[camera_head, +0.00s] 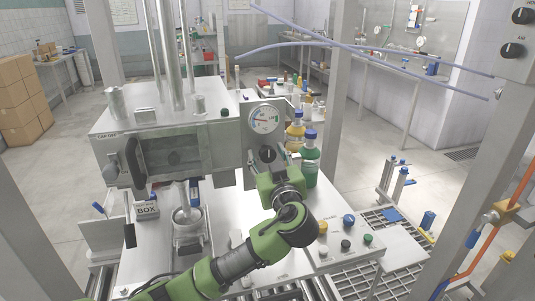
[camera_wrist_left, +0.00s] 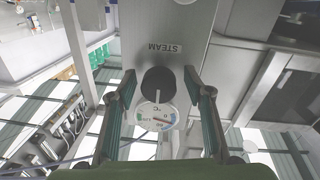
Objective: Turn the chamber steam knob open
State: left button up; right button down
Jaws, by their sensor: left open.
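The steam knob (camera_head: 267,153) is a dark round knob on the grey panel below the white dial gauge (camera_head: 264,119). In the left wrist view the black knob (camera_wrist_left: 158,82) sits under an upside-down STEAM label (camera_wrist_left: 162,47), with the gauge (camera_wrist_left: 157,116) behind it. My left gripper (camera_head: 271,168) is at the panel, just in front of the knob. In the wrist view its two dark fingers (camera_wrist_left: 160,76) are spread, one on each side of the knob, with visible gaps. My right gripper is not in view.
The chamber housing (camera_head: 165,150) stands left of the panel. Below, a control panel with several coloured buttons (camera_head: 348,220) lies near my forearm. A metal post (camera_head: 335,80) rises at the right.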

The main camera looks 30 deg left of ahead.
pick_arm(q)
jog(key=c, duration=1.1)
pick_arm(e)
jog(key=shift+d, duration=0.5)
